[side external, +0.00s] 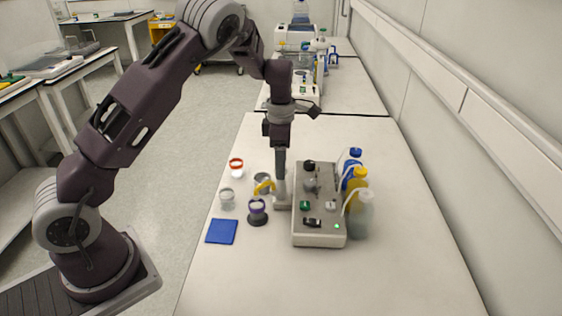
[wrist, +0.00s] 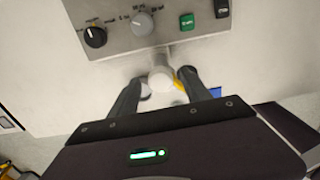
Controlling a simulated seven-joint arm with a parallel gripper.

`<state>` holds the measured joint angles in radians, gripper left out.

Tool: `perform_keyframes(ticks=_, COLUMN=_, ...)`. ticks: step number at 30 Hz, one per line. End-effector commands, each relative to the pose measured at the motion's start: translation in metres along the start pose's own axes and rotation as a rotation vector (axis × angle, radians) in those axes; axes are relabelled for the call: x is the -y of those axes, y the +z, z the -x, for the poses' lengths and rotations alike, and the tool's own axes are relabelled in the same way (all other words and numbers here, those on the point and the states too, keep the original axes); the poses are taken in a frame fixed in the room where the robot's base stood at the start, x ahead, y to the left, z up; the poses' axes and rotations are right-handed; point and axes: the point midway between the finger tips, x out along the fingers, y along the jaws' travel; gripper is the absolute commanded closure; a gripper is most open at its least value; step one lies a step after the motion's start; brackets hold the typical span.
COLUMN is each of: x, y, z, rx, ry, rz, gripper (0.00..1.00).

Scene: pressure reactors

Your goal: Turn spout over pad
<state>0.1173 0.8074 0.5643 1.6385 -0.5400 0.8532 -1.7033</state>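The spout (side external: 264,187) is a yellow curved piece on the near-left side of the reactor box, by a pale upright post. In the wrist view the white round post top (wrist: 160,80) shows, with a little of the yellow spout (wrist: 180,82) beside the right finger. The blue pad (side external: 221,231) lies flat on the bench, left of and nearer than the spout; a corner (wrist: 215,92) shows in the wrist view. My gripper (wrist: 162,80) points down, its fingers apart on either side of the post top. Contact with the spout cannot be told.
The reactor box (side external: 318,215) with knobs and buttons stands right of the spout. The front bench is clear.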

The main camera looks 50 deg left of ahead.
Motion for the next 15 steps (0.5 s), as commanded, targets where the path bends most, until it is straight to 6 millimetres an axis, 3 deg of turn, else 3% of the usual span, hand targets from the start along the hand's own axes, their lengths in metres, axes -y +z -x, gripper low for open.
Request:
perform_keyframes(ticks=5, x=0.0, y=0.0, z=0.002, rx=-0.001, ry=-0.001, rz=-0.001, gripper=0.44)
perform_keyframes(ticks=15, x=-0.001, y=0.001, z=0.063, rx=0.001, ry=0.002, rz=-0.001, gripper=0.44)
